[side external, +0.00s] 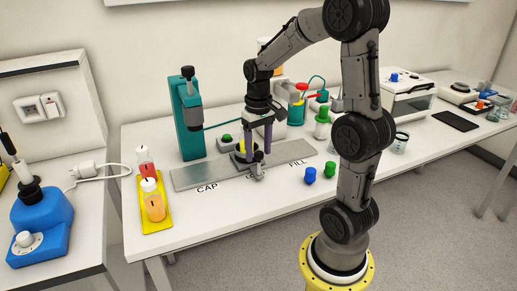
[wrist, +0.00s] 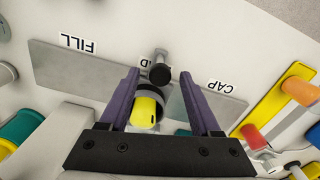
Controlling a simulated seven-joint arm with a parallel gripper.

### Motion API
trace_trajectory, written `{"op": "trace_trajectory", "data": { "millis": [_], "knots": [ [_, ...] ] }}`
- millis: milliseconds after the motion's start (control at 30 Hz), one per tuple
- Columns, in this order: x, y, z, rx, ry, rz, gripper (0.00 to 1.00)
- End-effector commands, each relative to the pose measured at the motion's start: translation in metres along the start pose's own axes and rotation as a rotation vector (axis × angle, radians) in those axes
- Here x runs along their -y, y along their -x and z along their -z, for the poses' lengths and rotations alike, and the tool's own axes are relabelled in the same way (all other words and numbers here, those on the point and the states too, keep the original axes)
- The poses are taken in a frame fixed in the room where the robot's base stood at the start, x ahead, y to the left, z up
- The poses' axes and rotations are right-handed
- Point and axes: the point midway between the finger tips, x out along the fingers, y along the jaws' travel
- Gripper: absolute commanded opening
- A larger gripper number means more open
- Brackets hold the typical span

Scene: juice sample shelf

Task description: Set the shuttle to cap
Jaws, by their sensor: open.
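The shuttle (side external: 242,158) is a dark carriage on a long metal rail (side external: 200,177). It stands at the middle mark, between the CAP label (side external: 207,188) at left and the FILL label (side external: 297,164) at right. A dark upright knob (wrist: 159,72) is at its front. A yellow item (wrist: 147,108) sits in its round holder. My gripper (side external: 258,144) points down over the shuttle with its purple fingers open. In the wrist view, the fingers (wrist: 158,84) are on either side of the shuttle, with a gap to the knob. Finger contact cannot be told.
A teal press (side external: 188,118) stands behind the rail's CAP end. A yellow tray (side external: 145,218) with two bottles is at left. A green button box (side external: 226,142) is behind the rail.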

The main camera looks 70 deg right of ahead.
Motion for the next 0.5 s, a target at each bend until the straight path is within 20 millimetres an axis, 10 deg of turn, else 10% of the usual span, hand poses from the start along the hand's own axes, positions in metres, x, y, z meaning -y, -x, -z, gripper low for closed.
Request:
{"op": "trace_trajectory", "data": {
  "millis": [200,500],
  "knots": [
    [0.0,-0.0003,-0.0001,0.0,0.0,0.0,0.64],
    [0.0,0.0,-0.0001,0.0,0.0,0.0,0.1]
  ]
}}
